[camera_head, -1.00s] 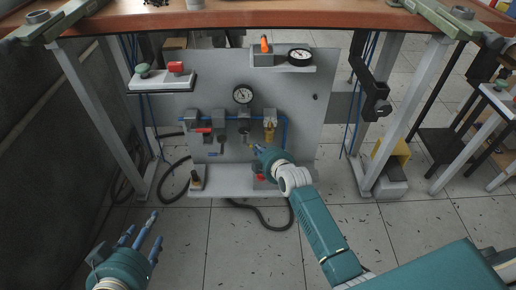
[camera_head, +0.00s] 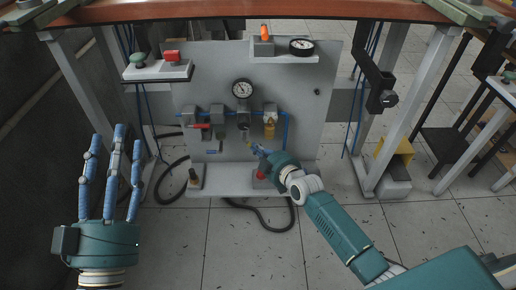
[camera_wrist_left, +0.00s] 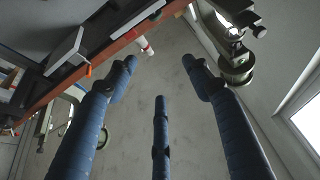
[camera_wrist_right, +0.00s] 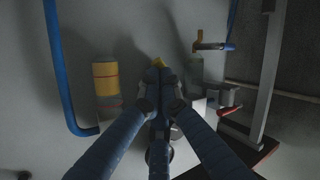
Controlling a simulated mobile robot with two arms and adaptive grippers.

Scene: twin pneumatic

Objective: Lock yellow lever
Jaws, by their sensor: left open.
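The yellow lever (camera_wrist_right: 159,62) shows as a small yellow end at the fingertips in the right wrist view. In the head view it is a tiny yellow spot (camera_head: 249,143) low on the grey panel, mostly hidden by my fingers. My right gripper (camera_head: 257,150) reaches in from the lower right. Its fingertips (camera_wrist_right: 160,88) are drawn together around the lever, whose end sticks out past them. My left gripper (camera_head: 112,145) is open and empty, fingers pointing up, at the left and away from the panel.
The grey panel (camera_head: 305,125) carries a gauge (camera_head: 242,88), a red-handled valve (camera_head: 202,126), a yellow-bodied unit (camera_head: 270,128) and blue pipes. A shelf with a red button (camera_head: 172,57) is at upper left. The wooden tabletop (camera_head: 250,17) spans above.

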